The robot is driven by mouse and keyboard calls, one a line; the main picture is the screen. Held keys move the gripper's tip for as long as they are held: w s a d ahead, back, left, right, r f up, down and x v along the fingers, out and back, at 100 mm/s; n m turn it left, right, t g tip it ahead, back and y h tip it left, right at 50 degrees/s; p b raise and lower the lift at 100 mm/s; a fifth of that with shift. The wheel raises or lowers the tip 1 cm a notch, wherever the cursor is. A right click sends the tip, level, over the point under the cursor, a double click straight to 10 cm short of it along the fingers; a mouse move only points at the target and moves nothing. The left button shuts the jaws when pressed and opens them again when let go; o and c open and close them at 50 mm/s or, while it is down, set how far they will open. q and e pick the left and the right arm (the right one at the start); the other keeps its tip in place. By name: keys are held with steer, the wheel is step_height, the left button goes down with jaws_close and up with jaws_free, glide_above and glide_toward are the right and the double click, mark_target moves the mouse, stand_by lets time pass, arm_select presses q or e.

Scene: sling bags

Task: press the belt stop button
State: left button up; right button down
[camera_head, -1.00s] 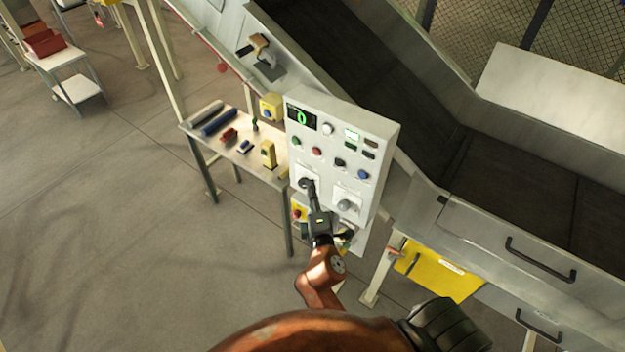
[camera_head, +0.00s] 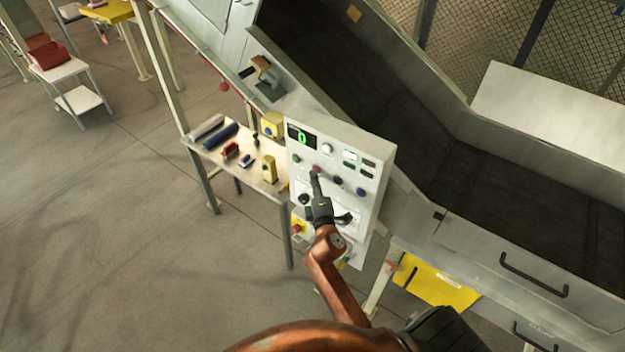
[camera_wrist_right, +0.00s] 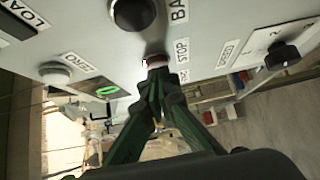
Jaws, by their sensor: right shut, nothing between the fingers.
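The white control panel (camera_head: 372,170) stands beside the conveyor, and its display (camera_head: 301,137) reads a green 0. The red button (camera_head: 316,169) sits in the panel's upper half. In the right wrist view the red button (camera_wrist_right: 157,62) is beside the STOP label (camera_wrist_right: 182,50). My right gripper (camera_head: 315,178) is shut and empty, its tips right at the red button. In the right wrist view the fingertips (camera_wrist_right: 157,76) partly cover the button. I cannot tell whether they touch it or whether it is pressed in. My left gripper is not in view.
Close to the red button are a black button (camera_wrist_right: 132,14), a black knob (camera_wrist_right: 285,55) and a white button (camera_wrist_right: 53,72). A side table (camera_head: 205,150) with tools stands left of the panel.

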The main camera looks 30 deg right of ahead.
steer(key=shift+w+d+r, duration=0.1)
steer(key=shift+w+d, duration=0.1)
steer(key=shift+d, duration=0.75)
steer(key=s+a+b, duration=0.3)
steer(key=s+a, duration=0.5)
steer(key=s, duration=0.2)
steer(key=shift+s+a, duration=0.15)
steer(key=shift+s, duration=0.25)
